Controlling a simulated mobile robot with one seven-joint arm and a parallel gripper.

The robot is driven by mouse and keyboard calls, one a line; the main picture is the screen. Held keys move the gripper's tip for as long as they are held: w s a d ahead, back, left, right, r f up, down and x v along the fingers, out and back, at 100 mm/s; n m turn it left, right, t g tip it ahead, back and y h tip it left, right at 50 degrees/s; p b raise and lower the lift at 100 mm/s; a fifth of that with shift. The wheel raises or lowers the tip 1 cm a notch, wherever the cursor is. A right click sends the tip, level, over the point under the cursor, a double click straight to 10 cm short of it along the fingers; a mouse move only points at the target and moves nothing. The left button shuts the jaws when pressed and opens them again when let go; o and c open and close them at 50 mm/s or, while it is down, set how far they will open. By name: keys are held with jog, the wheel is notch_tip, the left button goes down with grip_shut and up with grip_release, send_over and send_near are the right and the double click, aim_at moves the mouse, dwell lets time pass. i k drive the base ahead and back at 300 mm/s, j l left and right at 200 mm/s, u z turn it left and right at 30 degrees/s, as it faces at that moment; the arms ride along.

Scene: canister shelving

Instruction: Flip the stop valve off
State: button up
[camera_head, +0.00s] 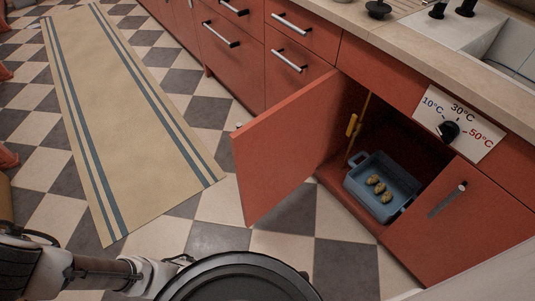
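The stop valve (352,125) has a small yellow handle. It is inside the open cabinet under the sink, on a thin yellowish pipe (365,104) near the left inner side. The handle looks upright, roughly along the pipe, but it is small and its exact setting is hard to tell. The open red cabinet door (285,150) stands out into the room to the left of the valve. Parts of my arm show at the bottom left, well apart from the cabinet. My gripper itself is not in view.
A blue tray (398,205) holding several brown potato-like lumps (376,188) sits on the cabinet floor below the valve. A temperature dial (449,131) is on the front above. A second door (430,220) closes the right side. Checkered floor and a striped rug (125,110) lie clear to the left.

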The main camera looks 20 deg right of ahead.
aim_at(353, 121)
jog(key=i+j, duration=1.1)
jog(key=j, duration=0.25)
jog(key=i+j, duration=1.15)
jog(key=j, duration=0.15)
jog(key=i+j+z, duration=0.15)
jog(key=z, duration=2.45)
jog(key=l+z, duration=0.2)
jog(key=i+l+u, duration=0.15)
jog(key=l, duration=0.2)
jog(key=i+l+u, duration=0.15)
jog(key=l, duration=0.25)
jog(key=l+u, duration=0.15)
jog(key=l, duration=0.2)
